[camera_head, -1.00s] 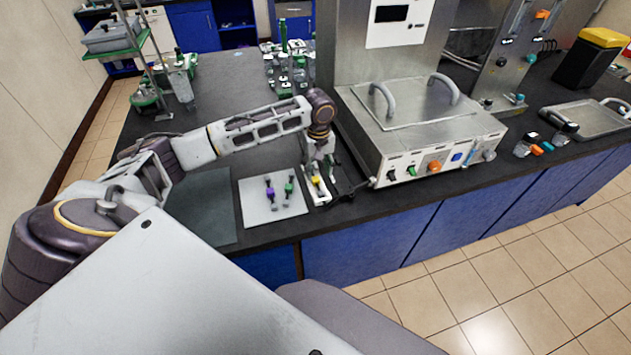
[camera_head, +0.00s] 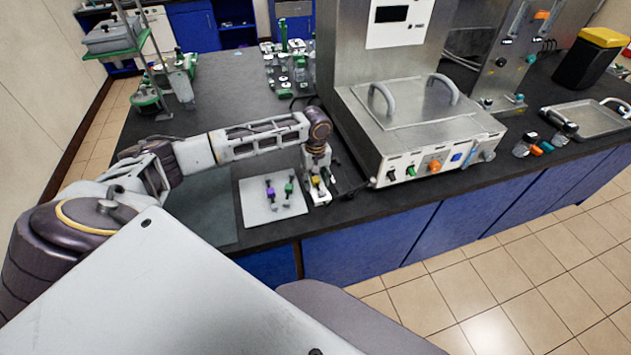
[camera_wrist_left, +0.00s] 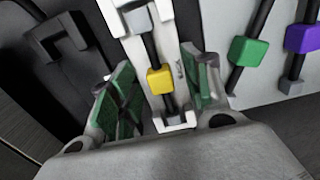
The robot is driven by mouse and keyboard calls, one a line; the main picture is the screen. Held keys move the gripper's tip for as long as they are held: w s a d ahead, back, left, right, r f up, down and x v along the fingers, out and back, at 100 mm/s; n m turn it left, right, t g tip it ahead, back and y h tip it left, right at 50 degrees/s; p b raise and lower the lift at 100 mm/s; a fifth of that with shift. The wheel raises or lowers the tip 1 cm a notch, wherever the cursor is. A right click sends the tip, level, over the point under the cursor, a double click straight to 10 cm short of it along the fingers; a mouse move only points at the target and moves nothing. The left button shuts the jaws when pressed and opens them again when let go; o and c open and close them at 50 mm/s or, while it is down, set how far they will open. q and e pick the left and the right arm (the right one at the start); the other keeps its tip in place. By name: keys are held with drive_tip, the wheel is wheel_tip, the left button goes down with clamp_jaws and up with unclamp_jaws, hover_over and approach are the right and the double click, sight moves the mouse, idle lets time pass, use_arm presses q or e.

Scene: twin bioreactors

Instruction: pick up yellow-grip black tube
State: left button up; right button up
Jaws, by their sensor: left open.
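The yellow-grip black tube (camera_wrist_left: 160,79) lies in a white holder (camera_wrist_left: 173,122), with its yellow grip between my left gripper's two green-padded fingers in the left wrist view. Clear gaps show between the pads and the grip. My left gripper (camera_wrist_left: 157,88) is open and points down at the tube. In the head view the yellow grip (camera_head: 316,181) shows just below my left gripper (camera_head: 319,172), at the right of the pale plate. My right gripper is not in view.
A pale plate (camera_head: 254,212) left of the holder bears a purple-grip tube (camera_head: 270,191) and a green-grip tube (camera_head: 289,189). A black bracket (camera_wrist_left: 62,40) lies left of the holder in the wrist view. A large steel unit (camera_head: 420,125) stands close on the right.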

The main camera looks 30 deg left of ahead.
sight(316, 179)
use_arm(q)
drive_tip(key=c, duration=1)
wheel_tip(316, 179, up, 10)
idle(0.5)
idle(0.4)
